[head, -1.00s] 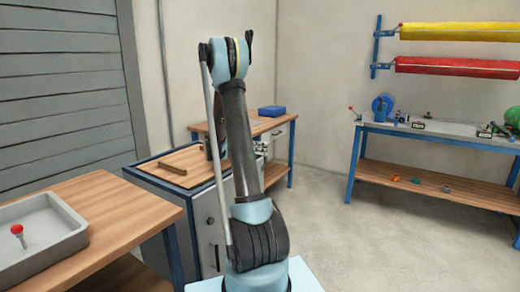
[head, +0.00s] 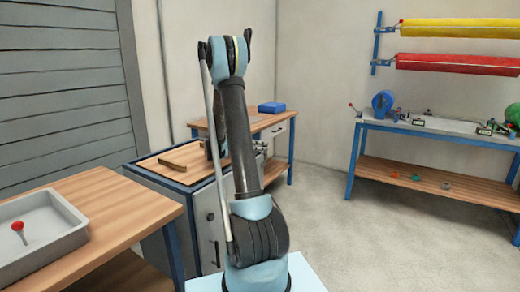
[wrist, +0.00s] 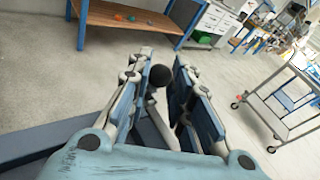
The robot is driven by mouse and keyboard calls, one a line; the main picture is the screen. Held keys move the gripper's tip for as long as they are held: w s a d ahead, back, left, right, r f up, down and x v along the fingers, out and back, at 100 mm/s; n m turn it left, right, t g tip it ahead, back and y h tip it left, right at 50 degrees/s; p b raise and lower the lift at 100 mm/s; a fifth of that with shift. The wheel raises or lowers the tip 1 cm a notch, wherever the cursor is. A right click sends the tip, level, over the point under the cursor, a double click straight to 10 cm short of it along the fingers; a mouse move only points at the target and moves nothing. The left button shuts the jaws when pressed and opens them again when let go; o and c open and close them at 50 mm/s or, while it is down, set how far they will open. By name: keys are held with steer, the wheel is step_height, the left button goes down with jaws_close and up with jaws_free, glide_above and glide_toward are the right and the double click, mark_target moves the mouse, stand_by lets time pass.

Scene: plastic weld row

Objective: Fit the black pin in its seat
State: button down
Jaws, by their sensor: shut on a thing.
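In the wrist view my gripper (wrist: 165,92) is shut on the black pin (wrist: 159,75). Only the pin's round dark head shows clearly between the fingers; the rest of it is hidden. The pin is held in the air, with the grey floor beyond it. In the head view my arm rises in the middle of the picture and hides the gripper and the black pin. I cannot make out the pin's seat in either view.
A red-headed pin (head: 18,227) stands in a grey tray (head: 72,238) on the near left wooden bench (head: 130,208). A blue-edged cabinet (head: 206,225) stands behind my arm. A blue-legged bench (head: 425,181) is at the right. The floor (head: 335,225) between is clear.

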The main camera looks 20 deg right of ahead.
steer(key=shift+f, duration=0.4)
stand_by(0.8)
steer(key=c, duration=1.4)
jaws_free()
steer(key=shift+o, duration=0.2)
steer(key=o, duration=0.4)
steer(key=shift+r, duration=0.1)
step_height(320, 180, up, 7)
